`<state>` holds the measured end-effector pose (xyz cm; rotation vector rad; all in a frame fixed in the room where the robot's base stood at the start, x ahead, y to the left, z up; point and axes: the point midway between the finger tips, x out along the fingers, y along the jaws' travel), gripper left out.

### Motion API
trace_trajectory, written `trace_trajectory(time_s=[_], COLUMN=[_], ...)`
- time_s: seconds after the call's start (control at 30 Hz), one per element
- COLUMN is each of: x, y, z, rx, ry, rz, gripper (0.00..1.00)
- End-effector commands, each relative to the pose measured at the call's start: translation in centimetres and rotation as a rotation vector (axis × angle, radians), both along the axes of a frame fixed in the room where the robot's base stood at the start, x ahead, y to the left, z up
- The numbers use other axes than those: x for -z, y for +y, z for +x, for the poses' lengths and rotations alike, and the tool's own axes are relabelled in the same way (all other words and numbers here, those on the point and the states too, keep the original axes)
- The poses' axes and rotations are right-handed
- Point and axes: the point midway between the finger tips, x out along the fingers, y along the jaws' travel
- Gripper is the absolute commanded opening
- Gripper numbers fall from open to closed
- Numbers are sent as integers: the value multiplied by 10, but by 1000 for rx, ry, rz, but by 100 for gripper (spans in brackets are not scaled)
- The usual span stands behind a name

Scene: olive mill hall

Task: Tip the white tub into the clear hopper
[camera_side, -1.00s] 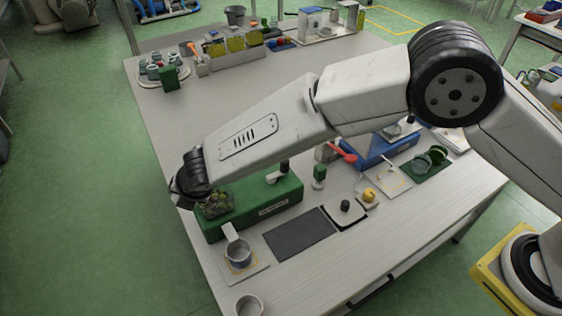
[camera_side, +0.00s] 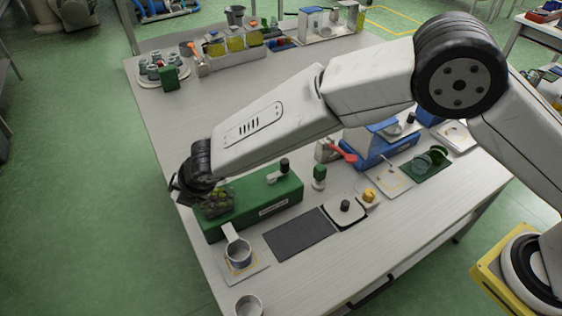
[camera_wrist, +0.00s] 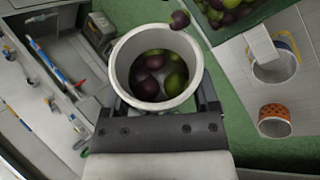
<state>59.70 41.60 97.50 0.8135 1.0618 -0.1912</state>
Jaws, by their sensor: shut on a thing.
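My gripper (camera_wrist: 160,108) is shut on the white tub (camera_wrist: 117,62), with one finger on each side of it. In the wrist view the tub's mouth faces the camera, and several dark and green olives lie inside. One dark olive (camera_wrist: 180,20) is just outside the rim, on the hopper side. The clear hopper (camera_wrist: 205,31) is at the upper right with olives in it. In the side view the hopper (camera_side: 216,204) sits on the left end of the green machine (camera_side: 255,205), close to my gripper (camera_side: 187,190). I cannot make out the tub there.
A metal cup (camera_side: 238,256) stands on a small mat in front of the machine, with another cup (camera_side: 249,306) nearer the table edge. A dark flat mat (camera_side: 300,235) lies to the right. A blue machine (camera_side: 380,150) stands farther right.

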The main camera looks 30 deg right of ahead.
Motion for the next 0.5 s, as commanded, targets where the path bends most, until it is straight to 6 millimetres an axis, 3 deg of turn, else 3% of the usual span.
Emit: trace_trajectory(time_s=[0.5], x=[-2], y=[0], z=[0], rx=[0], ry=[23], rz=[43], gripper=[13])
